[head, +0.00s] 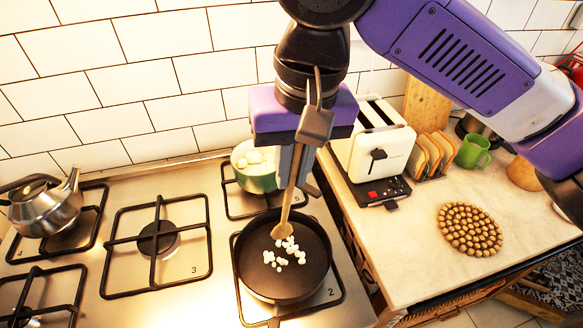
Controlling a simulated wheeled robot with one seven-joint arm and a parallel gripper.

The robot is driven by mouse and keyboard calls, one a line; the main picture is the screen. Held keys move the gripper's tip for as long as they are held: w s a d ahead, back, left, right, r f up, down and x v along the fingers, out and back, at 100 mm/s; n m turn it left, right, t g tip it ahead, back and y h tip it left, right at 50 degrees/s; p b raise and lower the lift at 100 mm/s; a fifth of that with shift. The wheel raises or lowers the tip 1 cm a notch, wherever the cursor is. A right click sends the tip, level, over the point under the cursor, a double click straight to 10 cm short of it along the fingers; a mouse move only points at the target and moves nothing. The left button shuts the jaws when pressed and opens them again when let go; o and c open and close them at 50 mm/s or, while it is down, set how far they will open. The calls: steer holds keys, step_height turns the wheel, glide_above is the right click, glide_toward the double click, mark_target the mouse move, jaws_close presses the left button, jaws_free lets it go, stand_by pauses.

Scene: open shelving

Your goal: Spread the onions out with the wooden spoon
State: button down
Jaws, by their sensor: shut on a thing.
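My gripper (297,160) is shut on the wooden spoon (292,193), which points down into the black frying pan (253,262). The onions (297,254) are small white pieces loosely clustered near the pan's middle, with some to the lower left. The pan sits on the front right burner, marked 2. Part of the spoon's handle is hidden by the gripper.
A green pot (257,178) stands on the burner behind the pan. A steel kettle (45,207) is at the far left; burner 3 (158,240) is bare. On the right counter are a white toaster (372,150), bread slices (433,152), a green mug (473,152) and a round beaded trivet (469,229).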

mark_target(293, 186)
step_height(293, 186, down, 3)
steer(key=b, duration=0.3)
steer(key=shift+f, duration=0.15)
steer(key=shift+f+b, duration=0.4)
steer(key=shift+f, duration=1.45)
steer(key=shift+d, duration=0.15)
